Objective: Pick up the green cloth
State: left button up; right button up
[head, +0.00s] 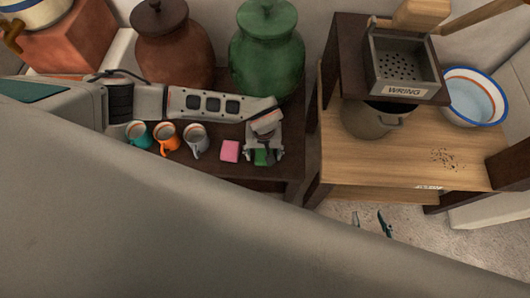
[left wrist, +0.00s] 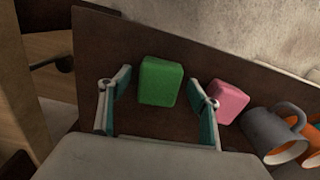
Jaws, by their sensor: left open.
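The green cloth (head: 262,158) is a small, thick, folded-looking block on the dark bench, to the right of a pink one. It shows whole in the left wrist view (left wrist: 160,82), and my left gripper partly covers it in the head view. My left gripper (head: 264,154) is open above it, pointing down. In the left wrist view the fingers (left wrist: 160,80) stand to either side of the cloth with gaps; I cannot tell the remaining height. My right gripper (head: 370,222) shows only its two fingertips, apart and empty, over the floor; the rest is hidden behind my arm.
A pink block (head: 230,151) lies close left of the cloth, then grey (head: 196,139), orange (head: 166,138) and teal (head: 138,135) mugs. A green jar (head: 267,50) and a brown jar (head: 174,45) stand behind. A wooden table (head: 420,150) is at right.

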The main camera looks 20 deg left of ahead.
pick_arm(q)
jog(key=shift+f, duration=0.1)
jog(key=c, duration=1.1)
